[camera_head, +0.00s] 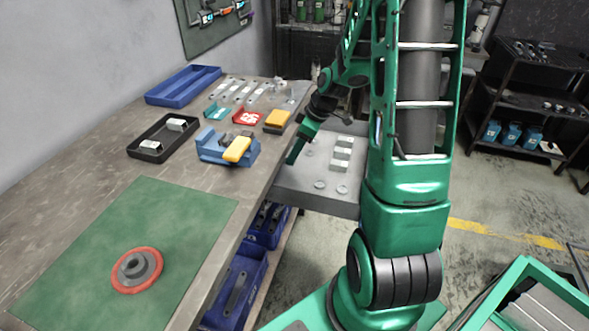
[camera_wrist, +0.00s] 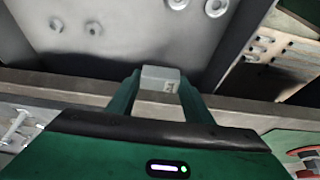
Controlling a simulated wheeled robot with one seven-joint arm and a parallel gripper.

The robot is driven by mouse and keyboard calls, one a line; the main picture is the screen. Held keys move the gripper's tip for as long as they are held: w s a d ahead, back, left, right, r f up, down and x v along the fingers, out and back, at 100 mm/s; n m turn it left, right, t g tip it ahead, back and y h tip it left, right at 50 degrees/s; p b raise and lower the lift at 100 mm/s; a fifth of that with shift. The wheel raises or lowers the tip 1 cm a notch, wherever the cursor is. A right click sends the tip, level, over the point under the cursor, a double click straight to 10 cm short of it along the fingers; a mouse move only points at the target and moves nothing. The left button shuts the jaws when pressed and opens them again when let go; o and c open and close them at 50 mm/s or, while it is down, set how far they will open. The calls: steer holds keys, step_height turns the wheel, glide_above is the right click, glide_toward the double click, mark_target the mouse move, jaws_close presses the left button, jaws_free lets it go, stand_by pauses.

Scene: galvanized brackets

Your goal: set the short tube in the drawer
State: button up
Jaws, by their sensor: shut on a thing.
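My gripper (camera_head: 292,157) is at the right edge of the workbench, beside the open grey drawer (camera_head: 300,182). In the wrist view my gripper (camera_wrist: 160,88) is shut on a small pale grey block-like piece with a marking on its face, which I take as the short tube (camera_wrist: 158,73). It is held between both fingertips. The drawer (camera_wrist: 120,45) spreads beyond it in the wrist view, with its near edge close to the fingertips. The held piece is not discernible in the head view. I cannot tell its height over the drawer.
The drawer holds a row of pale blocks (camera_head: 341,154) and several round discs (camera_head: 320,184); its front left is partly clear. On the workbench (camera_head: 110,165) stand a black tray (camera_head: 133,150) with two pale pieces, a blue fixture (camera_head: 215,150) and a blue tray (camera_head: 165,95).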

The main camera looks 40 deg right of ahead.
steer(key=shift+s+f, duration=0.1)
steer(key=shift+f, duration=3.8)
steer(key=shift+f, duration=0.1)
steer(key=o, duration=1.1)
steer(key=v, duration=1.2)
steer(key=s+a+r+m+g+h, duration=0.1)
steer(key=s+r+m, duration=0.2)
steer(key=s, duration=0.5)
steer(key=s+a+r+m+g, duration=0.1)
steer(key=s+a+r+m, duration=0.1)
steer(key=s+m, duration=0.4)
steer(key=s+a+r+m+g+h, duration=0.1)
steer(key=s+r+m, duration=0.4)
steer(key=s, duration=0.7)
steer(key=shift+a+r+h, duration=0.1)
steer(key=shift+a+h, duration=0.2)
steer(key=shift+a, duration=0.4)
steer(key=shift+g, duration=0.3)
